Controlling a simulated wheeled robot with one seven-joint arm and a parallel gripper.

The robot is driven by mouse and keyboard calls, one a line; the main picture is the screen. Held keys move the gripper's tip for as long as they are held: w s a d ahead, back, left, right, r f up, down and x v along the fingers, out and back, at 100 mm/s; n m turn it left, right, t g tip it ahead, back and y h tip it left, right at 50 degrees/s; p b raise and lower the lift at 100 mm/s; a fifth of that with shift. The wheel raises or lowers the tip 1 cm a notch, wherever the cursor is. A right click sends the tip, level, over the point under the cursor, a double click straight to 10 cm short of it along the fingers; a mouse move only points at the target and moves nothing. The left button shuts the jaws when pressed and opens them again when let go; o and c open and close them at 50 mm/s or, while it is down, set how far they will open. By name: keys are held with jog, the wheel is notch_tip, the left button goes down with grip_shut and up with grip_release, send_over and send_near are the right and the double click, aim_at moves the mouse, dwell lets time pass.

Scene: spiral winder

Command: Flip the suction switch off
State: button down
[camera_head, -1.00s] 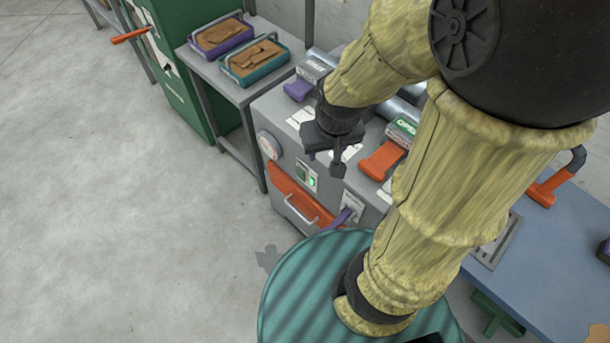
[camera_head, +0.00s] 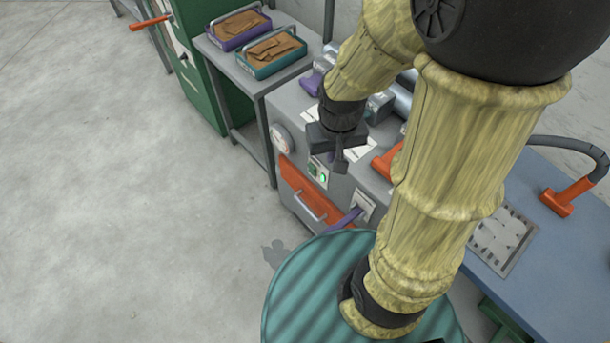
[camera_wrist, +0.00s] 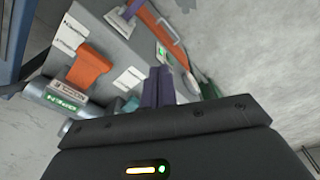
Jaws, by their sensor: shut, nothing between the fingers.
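The grey machine (camera_head: 290,104) carries a small white plate with a lit green switch (camera_head: 321,175) on its front. A purple lever (camera_head: 344,219) sticks out from another pale plate to its right. No label is legible enough to tell which one is the suction switch. My gripper (camera_head: 341,166) is shut and empty, pointing down above and slightly right of the green switch in the picture, apparently apart from it. In the wrist view my closed fingers (camera_wrist: 158,72) show at centre, with the green switch (camera_wrist: 162,50) beyond them and the purple lever (camera_wrist: 134,9) at the top.
An orange drawer front (camera_head: 308,196) with a pale handle lies below the switch, and a round gauge (camera_head: 281,139) to its left. Orange handle (camera_wrist: 91,67) and rollers sit on the machine top. A shelf holds purple (camera_head: 238,28) and teal (camera_head: 272,54) boxes. Open floor lies left.

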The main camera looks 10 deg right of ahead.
jog(key=a+f+n+g+h+b, duration=0.1)
jog(key=a+f+g+h+b, duration=0.15)
jog(key=f, duration=0.45)
jog(key=a+f+g+h+b, duration=0.1)
jog(key=f+h+b, duration=0.15)
jog(key=f, duration=0.45)
jog(key=n+t+h+b, duration=0.5)
jog(key=t+h+b, duration=0.7)
jog(key=b, duration=0.1)
send_near(310, 168)
jog(key=r+v, duration=0.1)
jog(key=v, duration=0.6)
jog(key=shift+s+f, duration=0.2)
jog(key=shift+f, duration=0.1)
jog(key=x, duration=0.9)
jog(key=b+x, duration=0.1)
jog(key=x, duration=0.4)
jog(key=shift+f, duration=0.25)
jog(key=shift+w, duration=0.1)
